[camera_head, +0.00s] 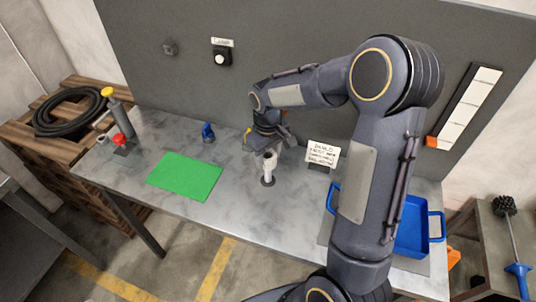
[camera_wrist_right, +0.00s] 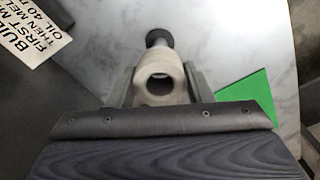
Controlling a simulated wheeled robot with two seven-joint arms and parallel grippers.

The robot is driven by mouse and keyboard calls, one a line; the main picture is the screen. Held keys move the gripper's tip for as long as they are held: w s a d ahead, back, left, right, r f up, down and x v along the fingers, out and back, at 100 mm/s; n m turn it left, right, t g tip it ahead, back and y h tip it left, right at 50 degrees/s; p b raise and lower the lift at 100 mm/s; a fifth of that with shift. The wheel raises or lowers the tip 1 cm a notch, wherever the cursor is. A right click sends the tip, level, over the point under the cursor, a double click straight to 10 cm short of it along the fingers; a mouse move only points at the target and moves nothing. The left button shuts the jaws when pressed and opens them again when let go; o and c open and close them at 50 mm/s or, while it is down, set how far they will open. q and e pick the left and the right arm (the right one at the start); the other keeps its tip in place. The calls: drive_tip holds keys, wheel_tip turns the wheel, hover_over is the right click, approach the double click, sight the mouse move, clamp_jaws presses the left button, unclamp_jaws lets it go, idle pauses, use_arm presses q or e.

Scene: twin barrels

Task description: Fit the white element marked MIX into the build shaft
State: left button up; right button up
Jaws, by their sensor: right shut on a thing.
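My right gripper (camera_head: 268,150) is above the middle of the grey table, pointing down, and is shut on a white element (camera_head: 268,168). In the right wrist view the white element (camera_wrist_right: 160,70) is a pale tube with a round hole in its near end, between the two fingers (camera_wrist_right: 158,92). No MIX mark can be read on it. A dark round foot (camera_head: 268,181) shows just below the element, and also past its far end in the wrist view (camera_wrist_right: 158,37). Whether the two touch, and whether this is the build shaft, I cannot tell. My left gripper is not in view.
A lettered white card (camera_head: 322,154) stands right of the gripper. A green mat (camera_head: 185,176) lies to the left. A blue tray (camera_head: 412,228) is at the right, partly behind my arm. A blue item (camera_head: 208,132) and a red-topped item (camera_head: 120,140) stand farther left.

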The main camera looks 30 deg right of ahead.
sight(268, 173)
drive_tip(key=shift+f+b, duration=3.05)
drive_tip(key=shift+f, duration=0.95)
drive_tip(key=o, duration=1.4)
wheel_tip(268, 173, up, 8)
drive_tip(key=shift+f, duration=0.2)
drive_tip(key=shift+r, duration=0.15)
drive_tip(key=shift+s+r, duration=0.2)
drive_tip(key=shift+s, duration=0.05)
drive_tip(key=s+a+r+m+t+y, duration=0.1)
drive_tip(key=s+a+t, duration=0.1)
drive_tip(key=s, duration=0.5)
drive_tip(key=s+a+r+m+t+y, duration=0.1)
drive_tip(key=s+a, duration=0.2)
drive_tip(key=s, duration=0.4)
drive_tip(key=s+a+r+m+t+y, duration=0.1)
drive_tip(key=s+a+r+m+t, duration=0.1)
drive_tip(key=s, duration=0.5)
drive_tip(key=shift+s+a+t+y, duration=0.15)
drive_tip(key=shift+s+t+y, duration=0.15)
drive_tip(key=shift+y, duration=0.1)
